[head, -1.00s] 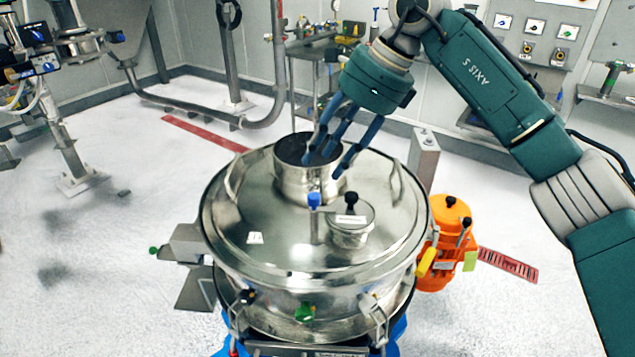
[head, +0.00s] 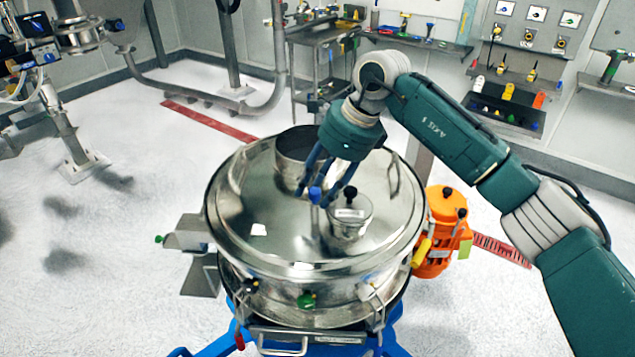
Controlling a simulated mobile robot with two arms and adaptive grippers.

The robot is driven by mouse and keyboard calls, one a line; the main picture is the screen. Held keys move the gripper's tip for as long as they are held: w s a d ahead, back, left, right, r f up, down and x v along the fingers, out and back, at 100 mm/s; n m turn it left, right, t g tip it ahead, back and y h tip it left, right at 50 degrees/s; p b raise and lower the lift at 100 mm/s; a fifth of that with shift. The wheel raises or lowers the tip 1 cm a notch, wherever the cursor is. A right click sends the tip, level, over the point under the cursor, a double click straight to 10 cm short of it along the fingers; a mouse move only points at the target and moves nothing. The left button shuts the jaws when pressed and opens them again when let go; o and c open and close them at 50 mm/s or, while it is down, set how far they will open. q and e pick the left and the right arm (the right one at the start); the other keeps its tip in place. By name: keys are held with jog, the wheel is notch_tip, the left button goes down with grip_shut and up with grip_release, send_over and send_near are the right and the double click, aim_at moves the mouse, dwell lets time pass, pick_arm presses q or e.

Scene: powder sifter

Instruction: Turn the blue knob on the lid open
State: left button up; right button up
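The blue knob (head: 315,195) stands on the steel lid (head: 262,212), in front of the open inlet collar and left of a small capped port. My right gripper (head: 322,193) reaches down from above, its blue fingers spread to both sides of the knob. The fingers look apart, and I see no clear closing on the knob. Whether a finger touches the knob, I cannot tell. My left gripper is not in view.
The inlet collar (head: 293,162) rises just behind the knob. The small port (head: 350,213) with a black knob is close on the right. A lid handle (head: 393,176) stands further right. An orange motor (head: 441,230) is beside the sifter.

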grip_shut()
jog(key=shift+m+b, duration=0.4)
jog(key=shift+b, duration=0.45)
jog(key=m+t+b, duration=0.1)
jog(key=m+b, duration=0.2)
jog(key=m+t+h+b, duration=0.1)
jog(key=m+b, duration=0.2)
jog(key=b, duration=0.1)
jog(key=m+t+h+b, duration=0.1)
jog(key=m+b, duration=0.2)
jog(key=b, duration=0.1)
jog(key=shift+s+a, duration=0.1)
jog(key=shift+a, duration=0.15)
jog(key=m+b, duration=0.1)
jog(key=m, duration=0.1)
jog(key=m+h+b, duration=0.1)
jog(key=m+b, duration=0.1)
jog(key=shift+a+r+t+h, duration=0.1)
jog(key=shift+r+t+h, duration=0.05)
jog(key=shift+t+h, duration=0.2)
jog(key=shift+r+m+h+b, duration=0.1)
jog(key=shift+m+h+b, duration=0.7)
jog(key=shift+m, duration=1.2)
